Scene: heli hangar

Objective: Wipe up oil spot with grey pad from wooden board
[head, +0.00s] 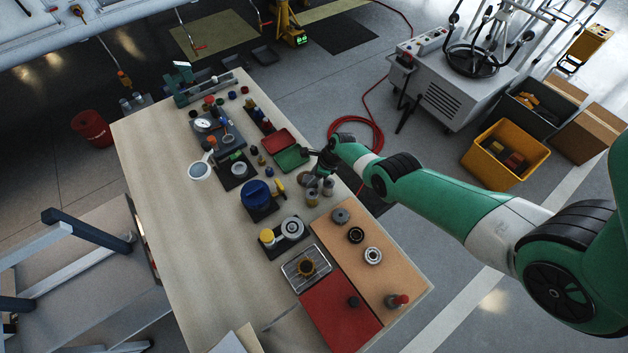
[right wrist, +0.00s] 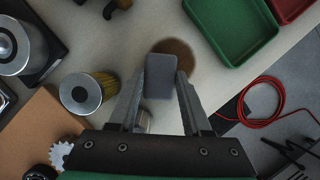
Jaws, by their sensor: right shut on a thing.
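In the right wrist view, the grey pad (right wrist: 159,76) is held between the two fingers of my right gripper (right wrist: 161,80). The brown, round oil spot (right wrist: 180,49) shows on the pale wooden bench top (right wrist: 130,48), just beyond the pad. The pad covers part of the spot; I cannot tell whether it touches the surface. In the head view, my right gripper (head: 322,168) is low over the right edge of the bench top (head: 190,240), and the pad is hard to make out there. My left gripper is not in view.
A green tray (head: 291,158) and a red tray (head: 278,141) lie close to my right gripper. A yellow-sided filter (right wrist: 88,92) and other cylinders (head: 328,187) stand close by. A tan board (head: 385,290) holds gears. The left side of the bench is mostly clear.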

